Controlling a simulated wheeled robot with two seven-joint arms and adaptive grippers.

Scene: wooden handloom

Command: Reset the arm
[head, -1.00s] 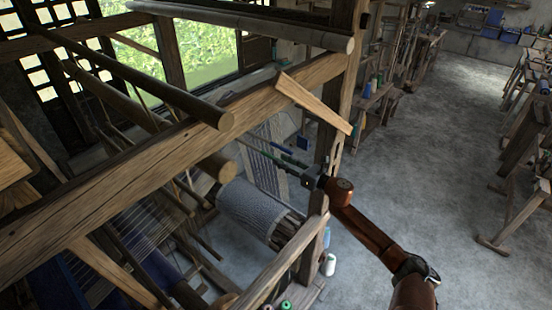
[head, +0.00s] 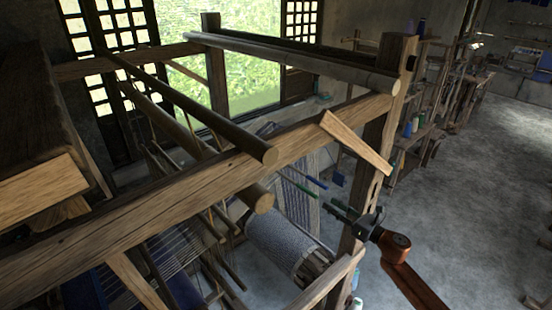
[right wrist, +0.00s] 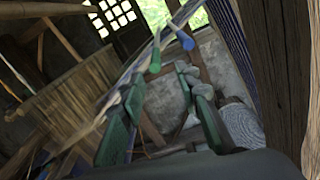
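My right gripper (head: 334,210) is beside the loom's front right post, in front of the striped cloth. In the right wrist view its two fingers stand apart with an empty gap (right wrist: 160,86) between them. A green-tipped rod (head: 303,191) and a blue-tipped rod (head: 316,182) end just beyond the fingertips in the head view. In the right wrist view the green tip (right wrist: 155,58) and the blue tip (right wrist: 186,41) lie past the fingers, apart from them. My left gripper is in neither view.
The wooden loom frame (head: 190,178) fills the left and middle, with a post (head: 381,130), a slanted board (head: 357,144) and a cloth roll (head: 285,243) close to my right arm. Shelves (head: 430,120) stand behind. Open floor (head: 480,200) lies to the right.

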